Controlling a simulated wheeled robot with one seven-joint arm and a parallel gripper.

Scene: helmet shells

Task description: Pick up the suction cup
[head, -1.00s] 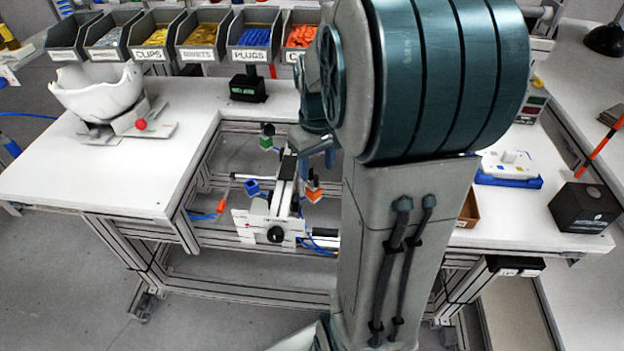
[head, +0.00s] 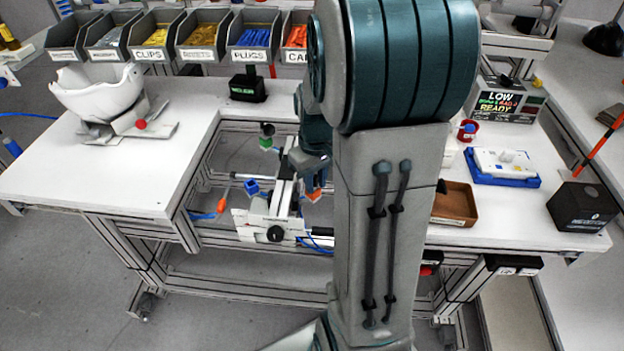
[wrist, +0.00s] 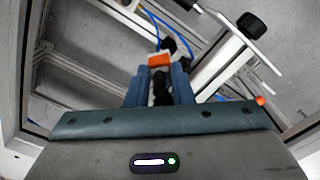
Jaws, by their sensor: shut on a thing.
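My gripper (wrist: 159,76) is shut on the orange-blocked suction cup (wrist: 159,60), whose orange block shows at the fingertips in the wrist view, with a black part between the fingers. In the head view, the orange block (head: 314,193) shows just below my gripper, beside the white fixture (head: 262,222) in the table's gap. My arm hides part of it, and I cannot tell whether it is clear of its mount. Similar pieces with a green block (head: 266,142) and a blue block (head: 252,187) stand around the fixture.
The fixture's rail and black knob (head: 275,234) are close to my gripper. A white helmet shell (head: 98,90) sits on the left table. On the right are a brown tray (head: 455,203), a blue-based white part (head: 503,166) and a black box (head: 582,207). Bins line the back.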

